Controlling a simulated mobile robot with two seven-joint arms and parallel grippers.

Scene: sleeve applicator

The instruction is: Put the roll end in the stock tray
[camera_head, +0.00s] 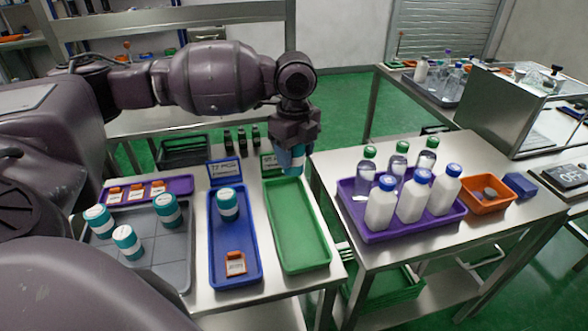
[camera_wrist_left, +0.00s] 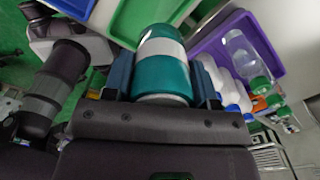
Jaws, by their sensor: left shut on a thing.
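My left gripper (camera_head: 298,148) is shut on a teal roll with a white band (camera_head: 291,160). It holds the roll above the far end of the empty green tray (camera_head: 300,235). In the left wrist view the roll (camera_wrist_left: 160,85) sits between the two fingers, with the green tray (camera_wrist_left: 140,18) beyond it. Similar teal-and-white rolls (camera_head: 127,240) stand in the grey tray (camera_head: 175,250), and another roll (camera_head: 228,203) stands in the blue tray (camera_head: 220,275). I cannot tell from the signs which tray is the stock tray. My right gripper is out of view.
The blue tray also holds an orange-and-white item (camera_head: 235,263). Label signs (camera_head: 224,171) stand behind the blue and green trays. A purple tray (camera_head: 400,228) of bottles stands on the right table, beside an orange bin (camera_head: 487,206). A gap separates the two tables.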

